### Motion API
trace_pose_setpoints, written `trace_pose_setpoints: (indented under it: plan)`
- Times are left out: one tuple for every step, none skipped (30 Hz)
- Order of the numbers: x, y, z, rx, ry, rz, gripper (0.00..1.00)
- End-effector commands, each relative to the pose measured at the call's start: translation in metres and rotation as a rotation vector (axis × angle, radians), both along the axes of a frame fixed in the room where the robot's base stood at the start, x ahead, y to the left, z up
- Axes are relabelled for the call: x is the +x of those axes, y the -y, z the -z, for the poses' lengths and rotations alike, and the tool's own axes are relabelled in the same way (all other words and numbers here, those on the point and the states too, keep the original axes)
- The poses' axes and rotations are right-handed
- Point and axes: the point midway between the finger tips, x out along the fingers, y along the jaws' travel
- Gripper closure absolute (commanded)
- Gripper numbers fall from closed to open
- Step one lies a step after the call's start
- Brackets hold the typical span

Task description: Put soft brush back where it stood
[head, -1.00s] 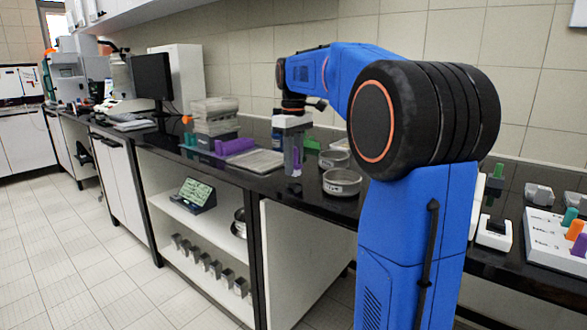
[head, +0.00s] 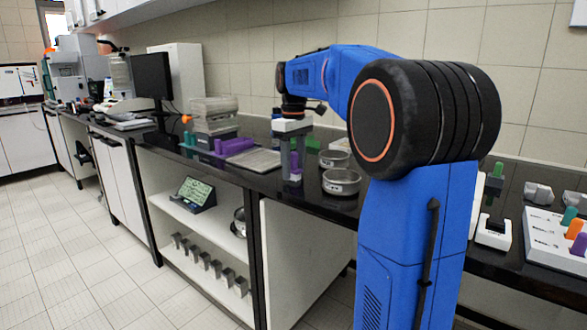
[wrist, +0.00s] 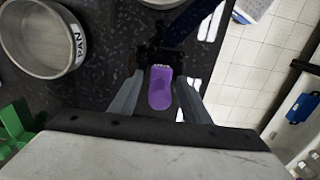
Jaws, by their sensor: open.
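A purple-handled piece, which looks like the soft brush, shows between my fingers in the wrist view (wrist: 160,88). A dark part adjoins its far end. In the head view its purple part (head: 295,171) shows low between the fingers, over the dark bench. My gripper (wrist: 157,95) is open around it, with a finger on each side and gaps beside the purple part. In the head view my gripper (head: 293,170) points down near the bench's front edge. The brush's lower end is hard to make out, and I cannot tell exactly what it rests on.
A metal pan (wrist: 45,38) lies close left in the wrist view. The head view shows it as a round dish (head: 341,181) right of my gripper, with another (head: 333,159) behind. A flat tray (head: 255,161) and purple block (head: 235,146) lie left. The black bench edge is close.

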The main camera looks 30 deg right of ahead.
Motion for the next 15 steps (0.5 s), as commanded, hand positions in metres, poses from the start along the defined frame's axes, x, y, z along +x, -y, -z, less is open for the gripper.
trace_pose_setpoints:
  plan:
    - [0.001,0.000,-0.005,0.000,0.002,0.000,0.57]
    - [0.001,0.000,-0.008,-0.001,0.003,0.000,0.57]
    - [0.001,0.000,-0.014,-0.001,0.003,0.000,0.57]
    - [0.001,0.000,-0.019,-0.001,0.003,0.000,0.57]
    - [0.001,0.000,-0.024,-0.001,0.004,0.000,0.57]
    - [0.001,0.000,-0.032,-0.001,0.003,0.000,0.57]
    - [0.001,0.000,-0.038,-0.001,0.004,0.000,0.57]
    - [0.001,0.000,-0.044,-0.001,0.004,0.000,0.57]
    - [0.001,0.000,-0.052,-0.001,0.004,0.000,0.57]
    - [0.001,0.000,-0.058,-0.001,0.004,0.000,0.57]
    - [0.001,0.000,-0.064,-0.001,0.003,0.000,0.57]
    - [0.001,0.000,-0.072,-0.001,0.004,0.000,0.57]
    - [0.001,0.000,-0.077,0.000,0.002,0.000,0.57]
    - [0.001,0.000,-0.082,-0.001,0.004,0.000,0.57]
    - [0.001,0.000,-0.089,-0.001,0.003,0.000,0.57]
